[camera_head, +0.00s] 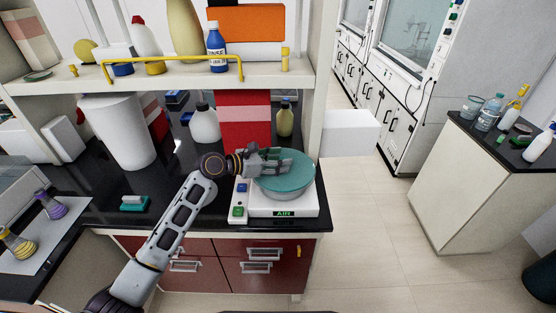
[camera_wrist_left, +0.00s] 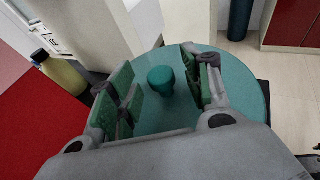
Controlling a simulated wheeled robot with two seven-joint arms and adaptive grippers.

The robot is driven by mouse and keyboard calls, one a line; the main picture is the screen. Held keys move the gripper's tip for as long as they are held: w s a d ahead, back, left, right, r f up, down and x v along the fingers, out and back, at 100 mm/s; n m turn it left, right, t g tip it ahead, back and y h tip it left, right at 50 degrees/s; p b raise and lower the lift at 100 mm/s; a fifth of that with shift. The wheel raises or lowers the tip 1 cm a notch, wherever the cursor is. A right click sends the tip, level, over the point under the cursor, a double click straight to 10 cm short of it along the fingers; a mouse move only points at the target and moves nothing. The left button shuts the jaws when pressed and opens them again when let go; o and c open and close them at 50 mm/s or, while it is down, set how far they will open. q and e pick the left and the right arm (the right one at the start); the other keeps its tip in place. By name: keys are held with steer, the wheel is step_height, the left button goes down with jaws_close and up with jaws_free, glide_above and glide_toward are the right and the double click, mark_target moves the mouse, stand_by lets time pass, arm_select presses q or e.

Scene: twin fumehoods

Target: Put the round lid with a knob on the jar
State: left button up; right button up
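The round teal lid (camera_head: 299,182) lies flat over the jar (camera_head: 285,196) on a white device with a lit "AIR" label. Most of the jar is hidden under the lid, and I cannot tell whether the lid is fully seated. In the left wrist view the lid (camera_wrist_left: 235,75) fills the middle, with its green knob (camera_wrist_left: 160,78) standing up. My left gripper (camera_head: 278,162) is just above the lid. Its fingers (camera_wrist_left: 160,70) are open on either side of the knob, with gaps to it. My right gripper is not in view.
The white device (camera_head: 307,209) stands near the black bench's front right edge. A shelf with a yellow rail (camera_head: 170,83) and several bottles hangs behind. A red box (camera_head: 243,120), white bottle (camera_head: 205,124) and olive bottle (camera_head: 285,118) stand behind the gripper. A teal block (camera_head: 134,203) lies left.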

arm_select(q)
steer(key=shift+r, duration=0.2)
steer(key=shift+r, duration=0.15)
steer(key=b+v, duration=0.1)
steer(key=v, duration=1.1)
stand_by(0.8)
